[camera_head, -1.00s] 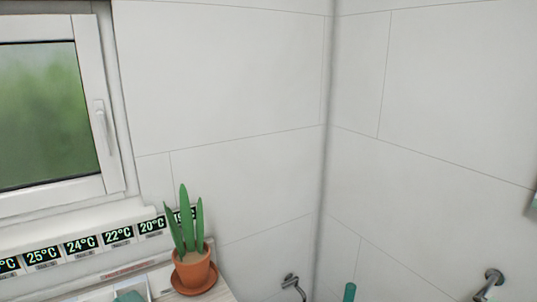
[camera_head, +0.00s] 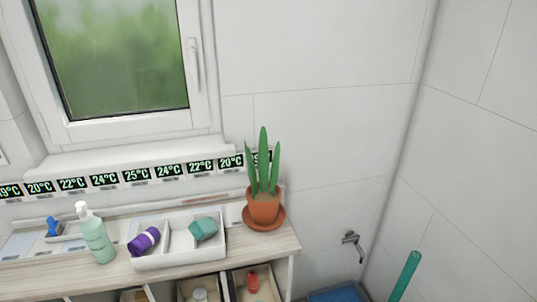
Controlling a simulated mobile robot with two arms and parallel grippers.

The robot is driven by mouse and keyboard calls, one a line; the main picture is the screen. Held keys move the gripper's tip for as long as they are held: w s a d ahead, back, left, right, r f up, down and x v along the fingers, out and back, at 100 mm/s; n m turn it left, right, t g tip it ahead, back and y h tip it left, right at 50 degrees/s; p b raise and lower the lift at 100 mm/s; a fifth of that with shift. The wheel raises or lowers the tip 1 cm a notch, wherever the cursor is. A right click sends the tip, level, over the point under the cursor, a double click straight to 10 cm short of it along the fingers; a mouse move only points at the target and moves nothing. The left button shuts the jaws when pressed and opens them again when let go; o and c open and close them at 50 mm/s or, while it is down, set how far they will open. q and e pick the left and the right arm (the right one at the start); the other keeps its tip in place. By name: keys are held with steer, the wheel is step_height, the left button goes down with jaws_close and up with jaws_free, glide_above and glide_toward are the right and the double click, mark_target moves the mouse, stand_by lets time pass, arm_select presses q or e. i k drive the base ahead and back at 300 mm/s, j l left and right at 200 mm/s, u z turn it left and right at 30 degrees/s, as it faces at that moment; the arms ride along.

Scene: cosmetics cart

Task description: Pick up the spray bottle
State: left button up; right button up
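A pale green bottle with a white pump top (camera_head: 97,238) stands upright on the wooden shelf top at the left. It is the only bottle with a pump or spray head that I can make out. Neither of my grippers shows in the head view.
A white tray (camera_head: 152,262) beside the bottle holds a purple item (camera_head: 144,240) and a teal item (camera_head: 203,229). A potted plant (camera_head: 263,206) stands at the shelf's right end. Open bins (camera_head: 254,283) sit below. A teal pole (camera_head: 405,276) stands at the right.

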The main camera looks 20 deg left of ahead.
mark_target(92, 229)
steer(key=u, duration=1.8)
